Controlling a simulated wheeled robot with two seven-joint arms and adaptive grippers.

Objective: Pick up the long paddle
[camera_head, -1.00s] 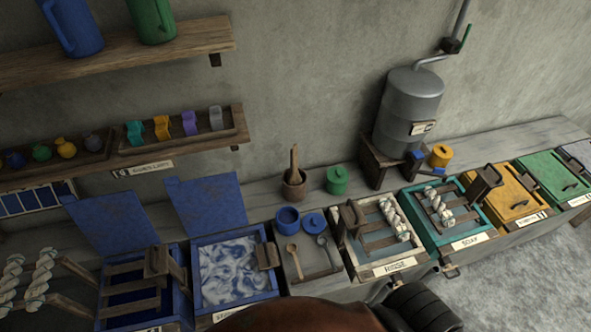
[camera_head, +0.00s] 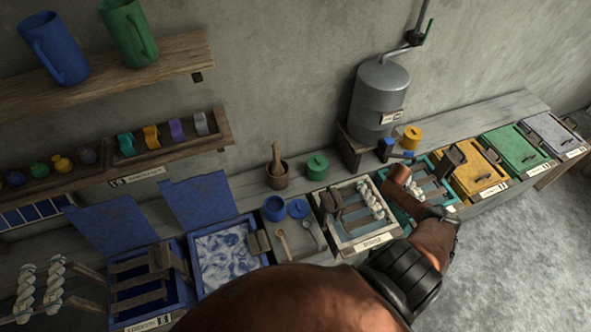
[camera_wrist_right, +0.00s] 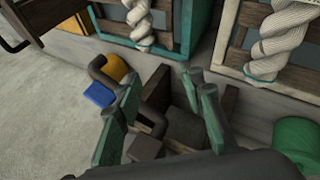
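I cannot make out a long paddle for certain in either view. A wooden stick (camera_head: 275,154), perhaps a pestle, stands upright in a small bowl on the back ledge. Two short spoons lie in a tray (camera_head: 311,254). My right arm (camera_head: 432,238) reaches across the front of the bench to above the teal vat, and its gripper is not clearly seen in the head view. In the right wrist view my right gripper (camera_wrist_right: 163,78) is open, its teal fingers apart with no held object visible. My left gripper is in neither view.
A grey drum (camera_head: 378,95) stands on a wooden stand, with a yellow pot (camera_head: 412,137) beside it and a green pot (camera_head: 317,166) to its left. Vats line the bench, including a white-rimmed one (camera_head: 347,248) with white twisted yarn. Shelves (camera_head: 110,72) hang at left.

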